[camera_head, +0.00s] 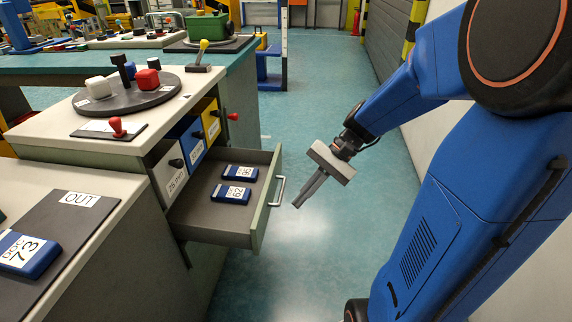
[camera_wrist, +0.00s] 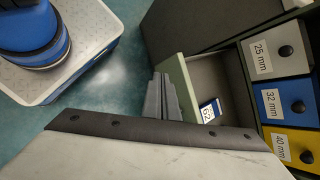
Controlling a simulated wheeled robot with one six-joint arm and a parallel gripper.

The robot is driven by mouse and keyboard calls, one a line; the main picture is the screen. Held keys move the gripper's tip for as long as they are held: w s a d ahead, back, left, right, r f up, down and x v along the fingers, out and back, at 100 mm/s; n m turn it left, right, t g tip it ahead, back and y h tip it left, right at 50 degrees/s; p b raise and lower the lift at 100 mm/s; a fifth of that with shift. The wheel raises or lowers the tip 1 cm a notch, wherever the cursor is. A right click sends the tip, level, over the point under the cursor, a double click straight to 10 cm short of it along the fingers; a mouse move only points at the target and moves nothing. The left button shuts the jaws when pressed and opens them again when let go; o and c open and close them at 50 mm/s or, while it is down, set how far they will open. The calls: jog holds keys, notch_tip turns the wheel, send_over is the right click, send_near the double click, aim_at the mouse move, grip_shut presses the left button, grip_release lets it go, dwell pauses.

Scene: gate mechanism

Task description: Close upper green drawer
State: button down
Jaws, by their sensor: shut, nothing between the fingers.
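The upper green drawer (camera_head: 262,212) is pulled out of the cabinet, with a pale green front and a metal bar handle (camera_head: 277,190). Two blue boxes with white labels (camera_head: 240,173) (camera_head: 231,194) lie inside it. My gripper (camera_head: 298,204) is shut and empty, just to the right of the drawer front and its handle, apart from it in the head view. In the wrist view the fingers (camera_wrist: 163,100) overlap the drawer front (camera_wrist: 180,80), and the handle is hidden. One blue box (camera_wrist: 210,110) shows inside the drawer there.
A round dark tray (camera_head: 128,97) with red and white blocks sits on the cabinet. The blue floor (camera_head: 310,120) right of the drawer is open.

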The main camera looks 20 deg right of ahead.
jog(key=w+d+f+m+t+y, duration=0.4)
jog(key=w+d+m+y, duration=0.25)
jog(key=w, duration=0.45)
jog(key=m+t, duration=0.6)
jog(key=m, duration=0.2)
send_near(276, 162)
jog(key=shift+n+y, duration=0.25)
jog(key=x, duration=0.4)
jog(key=f+x, duration=0.1)
jog(key=x, duration=0.1)
jog(key=shift+w, duration=0.4)
jog(key=shift+a, duration=0.1)
jog(key=x, duration=2.4)
jog(key=shift+w+a+f, duration=0.1)
jog(key=shift+w+a, duration=0.05)
jog(key=shift+a, duration=0.25)
jog(key=shift+w+a, duration=0.15)
jog(key=shift+a, duration=0.05)
jog(key=shift+a+r, duration=0.1)
jog(key=shift+r, duration=0.1)
